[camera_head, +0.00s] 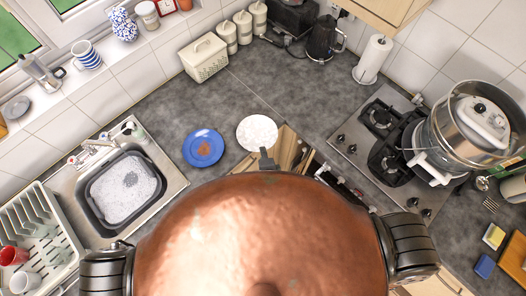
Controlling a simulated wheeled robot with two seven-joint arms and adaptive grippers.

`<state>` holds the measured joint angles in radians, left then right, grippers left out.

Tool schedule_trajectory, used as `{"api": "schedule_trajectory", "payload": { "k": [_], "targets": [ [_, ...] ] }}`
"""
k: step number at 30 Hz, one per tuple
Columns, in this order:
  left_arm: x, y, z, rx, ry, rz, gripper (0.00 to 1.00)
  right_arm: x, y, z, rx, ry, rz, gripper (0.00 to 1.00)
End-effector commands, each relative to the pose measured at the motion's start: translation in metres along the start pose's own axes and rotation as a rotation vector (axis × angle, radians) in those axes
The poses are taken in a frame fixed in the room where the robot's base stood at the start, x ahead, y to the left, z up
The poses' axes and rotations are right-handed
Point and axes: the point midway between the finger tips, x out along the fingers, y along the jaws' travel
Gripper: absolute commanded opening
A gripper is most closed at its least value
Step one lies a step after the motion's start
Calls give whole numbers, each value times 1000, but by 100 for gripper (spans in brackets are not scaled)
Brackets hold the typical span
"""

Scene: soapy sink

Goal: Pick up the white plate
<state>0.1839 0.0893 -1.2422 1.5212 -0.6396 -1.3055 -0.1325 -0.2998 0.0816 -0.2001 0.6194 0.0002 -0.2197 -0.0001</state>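The white plate (257,131) lies on the dark grey counter near the middle of the head view, with a speckled white surface. A small dark piece (266,156) overlaps its near edge; I cannot tell what it belongs to. Neither gripper can be made out in this view. A large copper-coloured dome (262,230) fills the lower middle and hides the near counter.
A blue plate (203,160) with a brown stain lies left of the white plate. The sink (172,176) holds suds; a dish rack (62,219) stands further left. A hob (350,150) with a large steel pot (468,122) is right.

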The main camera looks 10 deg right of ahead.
Motion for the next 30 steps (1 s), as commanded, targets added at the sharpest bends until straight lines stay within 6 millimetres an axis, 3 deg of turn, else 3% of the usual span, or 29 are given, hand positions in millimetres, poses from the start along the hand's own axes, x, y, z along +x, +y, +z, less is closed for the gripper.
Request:
{"api": "schedule_trajectory", "payload": {
  "k": [7, 15, 26, 29, 30],
  "targets": [
    [-50, 0, 0, -3, 1, 2, 28, 0, -1, 0, 0, 0, -1, 0],
    [-73, -1, 0, 0, 1, 0, 28, 0, -1, 0, 1, 0, -1, 0],
    [-71, 2, 1, -1, -1, 4, 25, 1, -2, 0, 1, 0, -1, 0],
    [-46, 22, 11, -17, -16, 38, 25, 11, -2, 1, 1, 0, -1, 0],
    [-28, 36, 19, -32, -28, 64, 25, 17, -2, 2, 1, 0, -1, 0]
  ]
}}
